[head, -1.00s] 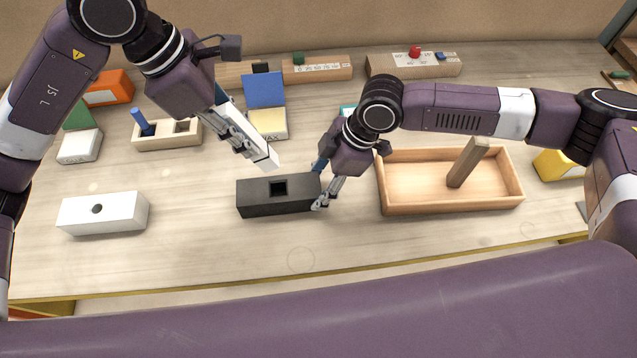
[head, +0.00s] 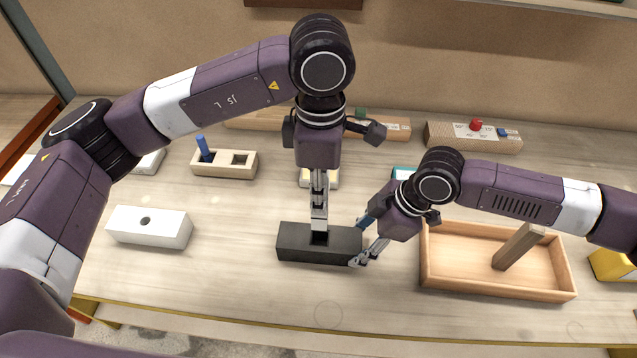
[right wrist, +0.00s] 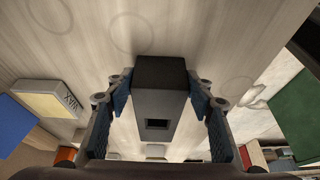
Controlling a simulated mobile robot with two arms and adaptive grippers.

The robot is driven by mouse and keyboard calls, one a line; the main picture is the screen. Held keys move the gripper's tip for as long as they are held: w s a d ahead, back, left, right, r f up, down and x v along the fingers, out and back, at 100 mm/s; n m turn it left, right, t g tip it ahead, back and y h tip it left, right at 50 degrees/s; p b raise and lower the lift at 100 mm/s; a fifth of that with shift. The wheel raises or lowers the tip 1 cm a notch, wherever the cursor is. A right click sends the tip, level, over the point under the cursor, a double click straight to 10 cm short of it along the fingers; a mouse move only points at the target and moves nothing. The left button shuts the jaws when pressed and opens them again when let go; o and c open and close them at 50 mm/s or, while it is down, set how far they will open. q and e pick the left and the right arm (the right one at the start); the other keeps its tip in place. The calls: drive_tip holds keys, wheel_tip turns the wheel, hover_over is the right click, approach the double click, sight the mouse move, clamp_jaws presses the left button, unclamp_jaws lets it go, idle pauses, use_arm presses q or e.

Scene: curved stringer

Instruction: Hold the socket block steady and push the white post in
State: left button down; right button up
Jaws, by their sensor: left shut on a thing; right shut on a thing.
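The black socket block (head: 292,243) lies on the table, with a square hole in its top. My right gripper (head: 362,241) is shut on the block's right end. In the right wrist view the block (right wrist: 160,75) sits between its two blue-padded fingers, and its square hole looks dark and empty. My left gripper (head: 319,203) points straight down above the block, shut on the white post (head: 319,224). The post is upright and its lower end lines up with the hole in the head view. Whether its tip has entered the hole I cannot tell.
A white block with a round hole (head: 150,228) lies to the left. A wooden tray (head: 497,290) with a leaning wooden post (head: 518,247) stands to the right. A wooden block with a blue peg (head: 224,165) is behind. The table front is clear.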

sight(320, 223)
use_arm(q)
drive_tip(key=shift+f, duration=2)
drive_tip(key=shift+f, duration=2.8)
drive_tip(key=c, duration=1.6)
unclamp_jaws()
wheel_tip(320, 223, up, 12)
use_arm(e)
drive_tip(key=o, duration=1.5)
